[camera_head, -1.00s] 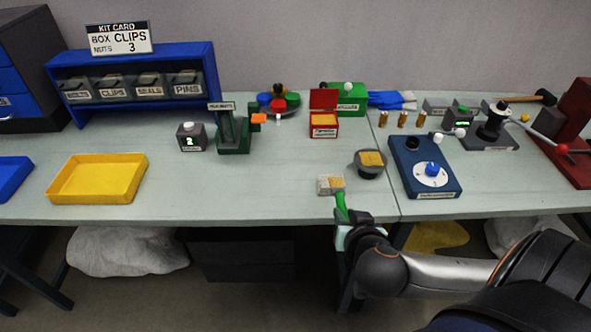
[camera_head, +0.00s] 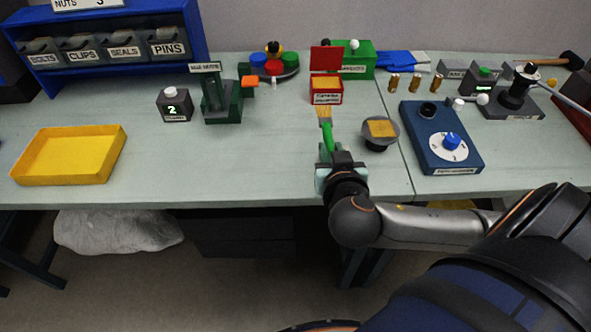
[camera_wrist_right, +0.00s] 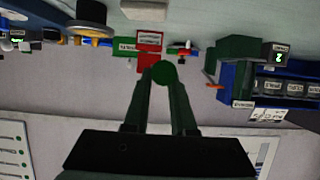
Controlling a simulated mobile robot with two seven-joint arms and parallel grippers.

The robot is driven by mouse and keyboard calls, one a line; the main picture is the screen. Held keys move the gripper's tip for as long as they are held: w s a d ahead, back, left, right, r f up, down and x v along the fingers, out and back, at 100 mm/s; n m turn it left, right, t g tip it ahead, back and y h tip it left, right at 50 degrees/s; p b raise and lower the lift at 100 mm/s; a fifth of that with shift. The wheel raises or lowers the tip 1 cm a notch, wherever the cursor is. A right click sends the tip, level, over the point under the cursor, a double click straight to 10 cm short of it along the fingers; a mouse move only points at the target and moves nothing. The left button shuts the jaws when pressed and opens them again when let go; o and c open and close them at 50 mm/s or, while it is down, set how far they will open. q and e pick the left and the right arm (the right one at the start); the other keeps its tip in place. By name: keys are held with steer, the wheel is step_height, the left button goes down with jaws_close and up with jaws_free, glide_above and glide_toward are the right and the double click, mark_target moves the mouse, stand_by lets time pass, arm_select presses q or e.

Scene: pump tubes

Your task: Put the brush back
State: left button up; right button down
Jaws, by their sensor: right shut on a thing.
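The brush (camera_head: 328,136) has a green handle and tan bristles. It points away from me, with its bristle end just in front of the open red box (camera_head: 326,91). My right gripper (camera_head: 330,160) is shut on the handle above the front part of the table. In the right wrist view, the round green end of the brush (camera_wrist_right: 163,73) shows between the two fingers of my right gripper (camera_wrist_right: 160,82). The bristles are hidden in that view. My left gripper is in neither view.
A round dish with a yellow top (camera_head: 381,131) stands close to the right of the brush. A blue device with a dial (camera_head: 440,138) is farther right. A green stand (camera_head: 220,100) and yellow tray (camera_head: 68,155) are to the left.

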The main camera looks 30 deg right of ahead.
steer(key=w+a+f, duration=0.1)
steer(key=w+f, duration=0.1)
steer(key=w, duration=0.2)
glide_above(296, 170)
step_height(296, 170, down, 5)
steer(key=shift+s+f, duration=0.1)
steer(key=shift+f, duration=0.1)
step_height(296, 170, down, 3)
steer(key=shift+p, duration=0.3)
steer(key=shift+f, duration=0.2)
steer(key=shift+f, duration=0.1)
steer(key=c, duration=1.2)
jaws_free()
steer(key=shift+f, duration=0.1)
steer(key=o, duration=0.5)
steer(key=shift+c, duration=0.2)
